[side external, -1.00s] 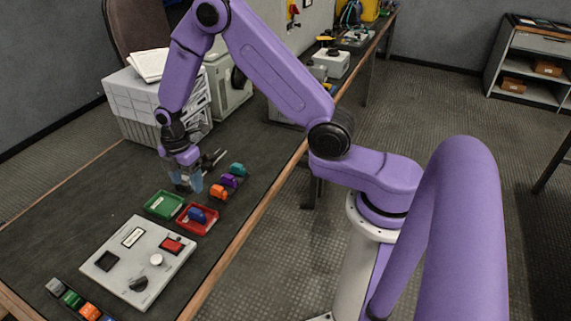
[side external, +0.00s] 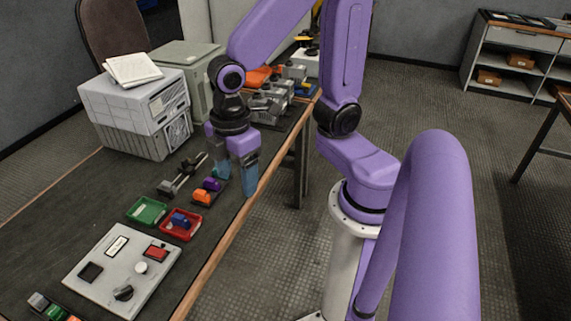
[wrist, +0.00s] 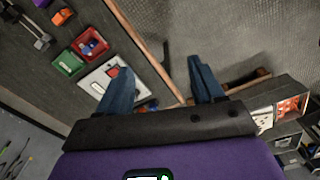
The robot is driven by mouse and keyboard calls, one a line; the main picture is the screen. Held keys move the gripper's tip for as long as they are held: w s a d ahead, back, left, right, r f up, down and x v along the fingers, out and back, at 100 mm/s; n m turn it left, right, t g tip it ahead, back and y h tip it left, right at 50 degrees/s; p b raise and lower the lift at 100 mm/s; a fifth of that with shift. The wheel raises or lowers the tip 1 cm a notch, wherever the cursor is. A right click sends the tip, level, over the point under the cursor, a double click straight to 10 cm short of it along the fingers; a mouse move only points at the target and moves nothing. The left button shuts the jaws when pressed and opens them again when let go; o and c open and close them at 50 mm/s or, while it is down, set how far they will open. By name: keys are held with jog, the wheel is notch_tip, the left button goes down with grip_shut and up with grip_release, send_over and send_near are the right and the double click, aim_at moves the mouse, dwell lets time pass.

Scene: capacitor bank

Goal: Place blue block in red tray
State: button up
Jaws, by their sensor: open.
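The blue block (side external: 180,221) lies inside the red tray (side external: 193,236). In the wrist view the blue block (wrist: 93,44) also shows in the red tray (wrist: 103,47). My gripper (side external: 237,176) is open and empty, with its blue fingers pointing down, above and beyond the tray near the table's right edge. In the wrist view my gripper (wrist: 160,78) has its fingers wide apart with nothing between them.
A green tray (side external: 147,210) sits left of the red tray. An orange block (side external: 202,197) and a purple block (side external: 211,184) stand near my gripper. A control panel (side external: 98,262) lies in front. Grey boxes (side external: 135,100) stand at the back left.

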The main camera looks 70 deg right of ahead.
jog(key=s+d+r+m, duration=0.1)
jog(key=s+d, duration=0.2)
jog(key=s, duration=0.5)
jog(key=shift+s+d+r, duration=0.35)
